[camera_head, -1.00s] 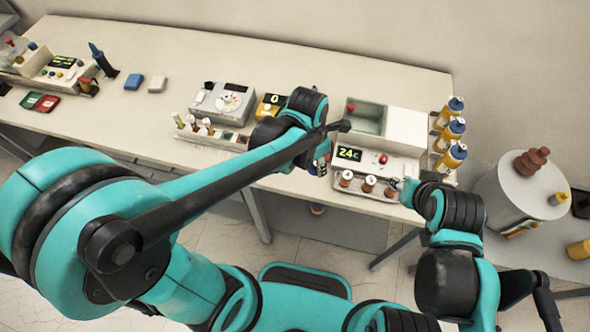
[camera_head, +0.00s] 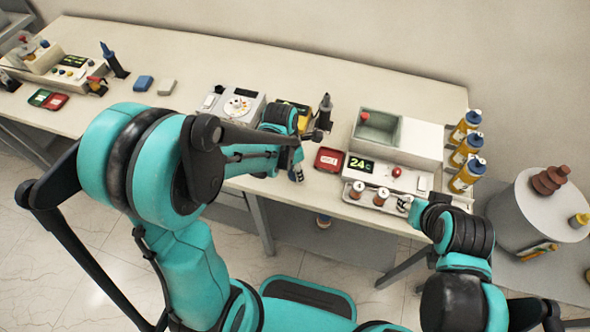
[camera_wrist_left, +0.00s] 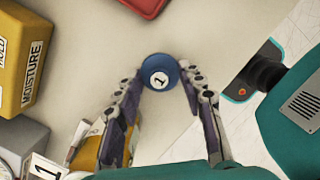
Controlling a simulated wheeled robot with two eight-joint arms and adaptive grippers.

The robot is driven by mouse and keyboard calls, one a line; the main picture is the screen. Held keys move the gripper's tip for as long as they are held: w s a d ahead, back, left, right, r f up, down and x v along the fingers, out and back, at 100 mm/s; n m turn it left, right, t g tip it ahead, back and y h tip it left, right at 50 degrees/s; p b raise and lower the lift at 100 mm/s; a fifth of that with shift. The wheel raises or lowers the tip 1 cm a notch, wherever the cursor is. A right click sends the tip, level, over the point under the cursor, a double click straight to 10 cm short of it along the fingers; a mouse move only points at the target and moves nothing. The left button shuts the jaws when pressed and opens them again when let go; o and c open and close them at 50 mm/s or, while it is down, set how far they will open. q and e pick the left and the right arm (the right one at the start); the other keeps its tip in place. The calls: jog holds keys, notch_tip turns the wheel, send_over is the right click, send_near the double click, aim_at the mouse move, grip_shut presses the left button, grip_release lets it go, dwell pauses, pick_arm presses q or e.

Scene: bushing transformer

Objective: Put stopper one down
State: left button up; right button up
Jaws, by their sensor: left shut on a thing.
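In the head view my left gripper (camera_head: 296,170) is near the table's front edge, left of the 24C unit, and the stopper is not clear there. My right gripper (camera_head: 408,204) is at the right end of the vial tray (camera_head: 368,204); its fingers are too small to read.
A red tile (camera_head: 329,159) lies just right of my left gripper. The yellow moisture box (camera_wrist_left: 22,58) is at the left wrist view's left edge. Bare table lies around the stopper.

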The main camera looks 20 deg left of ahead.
pick_arm(q)
jog(key=shift+s, duration=0.1)
jog(key=shift+f, duration=0.15)
jog(key=o, duration=0.8)
jog(key=shift+o, duration=0.2)
